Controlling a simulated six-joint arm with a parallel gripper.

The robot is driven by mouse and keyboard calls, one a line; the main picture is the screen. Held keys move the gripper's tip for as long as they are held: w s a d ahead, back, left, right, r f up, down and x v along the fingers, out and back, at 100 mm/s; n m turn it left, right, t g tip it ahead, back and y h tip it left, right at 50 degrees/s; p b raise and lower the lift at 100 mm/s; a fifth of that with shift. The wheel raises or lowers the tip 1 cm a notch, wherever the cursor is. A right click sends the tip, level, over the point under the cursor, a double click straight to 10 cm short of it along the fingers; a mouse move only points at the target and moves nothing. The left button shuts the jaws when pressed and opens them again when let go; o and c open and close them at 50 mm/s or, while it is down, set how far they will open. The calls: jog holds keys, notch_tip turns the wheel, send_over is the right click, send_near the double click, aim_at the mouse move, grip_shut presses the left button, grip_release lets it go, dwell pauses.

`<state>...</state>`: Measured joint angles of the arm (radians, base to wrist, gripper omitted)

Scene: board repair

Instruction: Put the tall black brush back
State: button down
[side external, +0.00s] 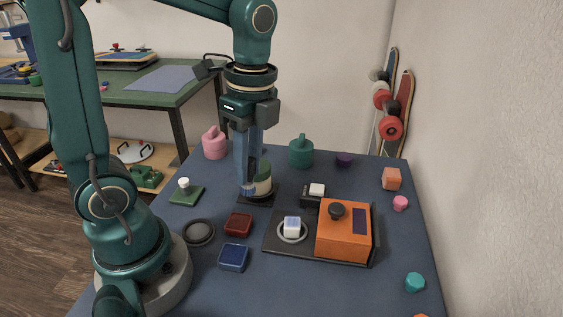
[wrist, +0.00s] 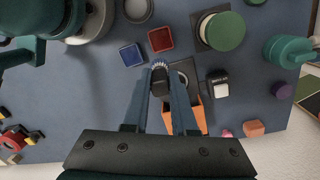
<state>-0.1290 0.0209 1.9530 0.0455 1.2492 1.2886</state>
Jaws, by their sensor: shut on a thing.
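My gripper (side external: 248,186) points down over the mat's middle, left of the green-and-cream drum in the side view. Its blue fingers are shut on a dark brush. In the wrist view the brush (wrist: 160,68) is between the fingertips (wrist: 161,82), with pale blue bristles at its far end. In the side view the fingers hide most of the brush. The green-topped drum (side external: 264,178) stands on a black square base (wrist: 201,15) beside the fingers; its green top (wrist: 226,32) is at the upper right in the wrist view. I cannot tell whether the brush touches anything.
A red pad (side external: 238,225), blue pad (side external: 233,258) and dark round dish (side external: 199,232) lie nearby. An orange box (side external: 342,236) shares a dark plate with a ring holding a white-blue piece (side external: 292,226). A black block with white top (side external: 316,190) and teal pot (side external: 301,153) stand behind.

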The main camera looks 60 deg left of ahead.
jog(key=shift+s+a+r, duration=0.15)
jog(key=shift+s+a, duration=0.1)
jog(key=shift+s, duration=0.15)
jog(key=shift+s+r+t, duration=0.15)
jog(key=shift+r+t, duration=0.1)
jog(key=shift+t, duration=0.15)
jog(key=shift+d+f, duration=5.5)
jog(key=shift+d, duration=0.25)
jog(key=shift+f, duration=0.1)
jog(key=c, duration=0.7)
grip_release()
